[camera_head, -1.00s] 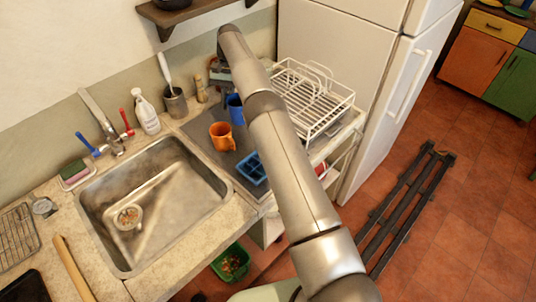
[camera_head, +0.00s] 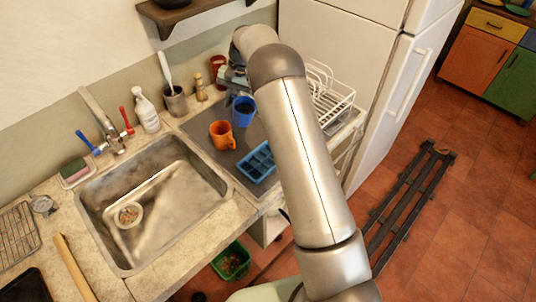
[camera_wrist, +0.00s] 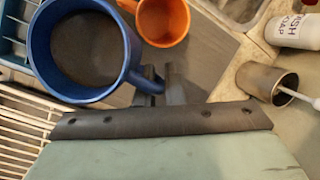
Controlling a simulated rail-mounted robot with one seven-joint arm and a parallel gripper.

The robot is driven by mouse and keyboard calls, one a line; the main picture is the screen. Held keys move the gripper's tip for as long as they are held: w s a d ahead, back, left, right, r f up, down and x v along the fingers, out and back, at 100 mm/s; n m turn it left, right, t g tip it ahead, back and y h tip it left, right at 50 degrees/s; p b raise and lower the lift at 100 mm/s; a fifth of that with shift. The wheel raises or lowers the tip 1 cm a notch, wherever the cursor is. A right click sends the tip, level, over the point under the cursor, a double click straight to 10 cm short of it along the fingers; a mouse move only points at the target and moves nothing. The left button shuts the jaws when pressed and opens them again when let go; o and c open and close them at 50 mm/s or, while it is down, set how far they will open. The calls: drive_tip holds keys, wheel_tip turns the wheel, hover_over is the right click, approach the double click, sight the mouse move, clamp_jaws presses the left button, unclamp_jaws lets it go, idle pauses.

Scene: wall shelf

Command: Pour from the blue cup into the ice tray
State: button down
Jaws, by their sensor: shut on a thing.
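The blue cup (camera_head: 243,113) is at the back of the grey mat, right of the orange mug (camera_head: 221,136). In the wrist view the blue cup (camera_wrist: 124,38) is seen from above, its mouth facing the camera and its inside dark grey; I cannot tell what is in it. My gripper (camera_wrist: 161,78) is shut on the cup's handle. In the head view my gripper (camera_head: 236,82) is just behind the cup. Whether the cup is clear of the mat is hard to tell. The blue ice tray (camera_head: 257,164) lies on the mat's front part, partly in the wrist view (camera_wrist: 13,48).
The orange mug stands close to the blue cup, also in the wrist view (camera_wrist: 163,20). A white dish rack (camera_head: 336,108) is to the right. A metal utensil pot (camera_head: 174,102), a soap bottle (camera_head: 147,112) and the sink (camera_head: 150,205) are to the left.

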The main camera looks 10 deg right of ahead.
sight(244, 115)
drive_tip(key=shift+s+d+r, duration=0.1)
drive_tip(key=shift+s+r, duration=0.05)
drive_tip(key=shift+r, duration=0.1)
drive_tip(key=shift+s+d+f+t+y, duration=0.25)
drive_tip(key=shift+s+d+t+y, duration=0.1)
drive_tip(key=shift+s+t+y, duration=0.45)
drive_tip(key=shift+n+t, duration=0.3)
drive_tip(key=shift+t, duration=0.6)
drive_tip(key=shift+s+d+f, duration=0.15)
drive_tip(key=shift+s+f, duration=0.1)
drive_tip(key=shift+f, duration=0.35)
drive_tip(key=shift+s+d+f, duration=0.2)
drive_tip(key=shift+f, duration=0.45)
drive_tip(key=shift+s+d+f, duration=0.15)
drive_tip(key=shift+s+f, duration=0.1)
drive_tip(key=shift+f, duration=0.35)
drive_tip(key=shift+s+d+f+t+y, duration=0.25)
drive_tip(key=shift+s+f+t+y, duration=0.15)
drive_tip(key=shift+t+y, duration=0.25)
drive_tip(key=shift+s+r+n+t, duration=0.1)
drive_tip(key=shift+r+n+t, duration=0.2)
drive_tip(key=shift+t, duration=0.05)
drive_tip(key=shift+s+d+r+t+y+b, duration=0.15)
drive_tip(key=shift+s+r+t+y+b, duration=0.05)
drive_tip(key=shift+r+t+y+b, duration=0.2)
drive_tip(key=shift+s+r+y+b, duration=0.1)
drive_tip(key=shift+s+y+b, duration=0.05)
drive_tip(key=shift+y+b, duration=0.15)
